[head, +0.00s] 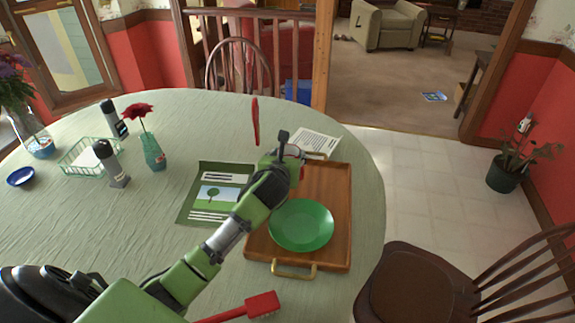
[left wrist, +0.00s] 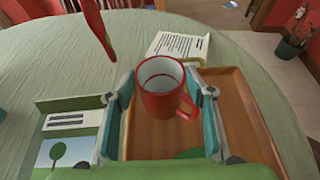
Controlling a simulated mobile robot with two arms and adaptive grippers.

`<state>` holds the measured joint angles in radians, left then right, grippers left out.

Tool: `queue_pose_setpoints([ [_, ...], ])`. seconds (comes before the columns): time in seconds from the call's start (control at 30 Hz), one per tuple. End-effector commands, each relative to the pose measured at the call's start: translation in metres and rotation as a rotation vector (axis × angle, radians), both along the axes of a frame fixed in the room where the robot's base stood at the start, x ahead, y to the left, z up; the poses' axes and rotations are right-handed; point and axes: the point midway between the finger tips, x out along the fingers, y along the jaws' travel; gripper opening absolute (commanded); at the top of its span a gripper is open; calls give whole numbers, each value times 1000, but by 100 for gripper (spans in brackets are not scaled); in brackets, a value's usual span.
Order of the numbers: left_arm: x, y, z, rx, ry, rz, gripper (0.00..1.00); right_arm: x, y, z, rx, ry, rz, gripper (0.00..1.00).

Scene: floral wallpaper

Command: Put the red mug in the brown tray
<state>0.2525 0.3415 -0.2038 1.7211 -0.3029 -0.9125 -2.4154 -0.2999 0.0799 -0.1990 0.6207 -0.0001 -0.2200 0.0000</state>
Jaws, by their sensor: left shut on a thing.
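The red mug (left wrist: 158,103), white inside, is upright between the two fingers of my left gripper (left wrist: 162,112) in the left wrist view. The gripper is shut on it. In the head view my left gripper (head: 288,156) is over the far left part of the brown tray and hides most of the mug. The brown tray (head: 333,215) is wooden with brass handles and lies on the table's right side; it also shows below the mug in the left wrist view (left wrist: 235,100). Whether the mug touches the tray is unclear. My right gripper is not in view.
A green plate (head: 301,225) fills the near part of the tray. A green leaflet (head: 212,178) lies left of it, a printed sheet (head: 318,141) behind. Red utensils (head: 255,121) lie on the table (head: 110,230). A vase with a red flower (head: 153,152) stands left.

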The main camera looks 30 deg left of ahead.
Motion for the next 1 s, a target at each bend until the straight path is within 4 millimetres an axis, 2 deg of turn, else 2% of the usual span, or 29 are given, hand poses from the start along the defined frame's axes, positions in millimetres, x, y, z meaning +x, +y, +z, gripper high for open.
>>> queue_pose_setpoints([
  [0.17,8,6,-11,0,-2,0,6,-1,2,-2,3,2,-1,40],
  [0.33,8,4,-36,-3,0,-1,6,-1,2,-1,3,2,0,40],
  [0.73,8,5,-42,2,-2,-2,6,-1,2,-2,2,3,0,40],
  [0.77,8,5,-43,2,1,-1,54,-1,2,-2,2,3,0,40],
  [0.8,7,5,-43,1,0,0,64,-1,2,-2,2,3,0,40],
  [1.0,7,5,-43,1,0,-1,66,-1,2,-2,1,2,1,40],
])
